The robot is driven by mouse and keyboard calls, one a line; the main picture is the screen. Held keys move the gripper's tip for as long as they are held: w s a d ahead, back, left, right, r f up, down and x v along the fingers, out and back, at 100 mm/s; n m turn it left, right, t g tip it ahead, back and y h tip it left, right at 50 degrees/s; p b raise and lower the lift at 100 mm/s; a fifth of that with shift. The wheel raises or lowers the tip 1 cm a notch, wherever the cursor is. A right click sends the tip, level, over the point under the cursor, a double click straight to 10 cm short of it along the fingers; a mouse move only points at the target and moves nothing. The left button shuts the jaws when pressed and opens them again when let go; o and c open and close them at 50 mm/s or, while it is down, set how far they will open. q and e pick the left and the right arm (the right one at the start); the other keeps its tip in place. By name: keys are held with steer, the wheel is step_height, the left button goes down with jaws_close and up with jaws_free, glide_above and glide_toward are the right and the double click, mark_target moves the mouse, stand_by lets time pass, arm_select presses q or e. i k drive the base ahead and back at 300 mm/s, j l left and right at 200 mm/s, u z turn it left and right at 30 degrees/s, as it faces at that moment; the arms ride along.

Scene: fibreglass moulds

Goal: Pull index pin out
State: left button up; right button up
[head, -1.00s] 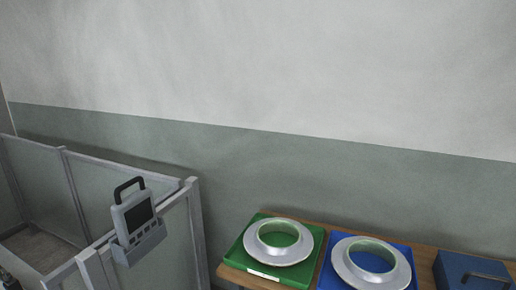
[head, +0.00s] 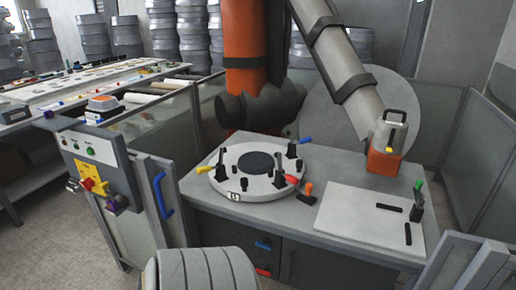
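A round light-grey fixture (head: 243,184) with a dark disc in its middle sits on the grey cell table (head: 350,232). Black clamps with red, yellow and blue handles stand around its rim. A small orange-topped part (head: 308,190) stands upright on the table at the fixture's right side. It looks like a pin or knob, but I cannot tell whether it is the index pin or how deep it sits. Neither of my grippers is in view.
A control box (head: 95,175) with a yellow-red switch and a blue door handle (head: 161,195) are at left. A white plate (head: 358,222) lies on the table's right. An orange industrial arm (head: 245,100) stands behind. A banded grey cylinder (head: 195,272) is in front.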

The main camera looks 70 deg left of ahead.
mark_target(309, 188)
steer(key=u, duration=1.85)
steer(key=i+l+u, duration=0.35)
steer(key=i+l, duration=0.25)
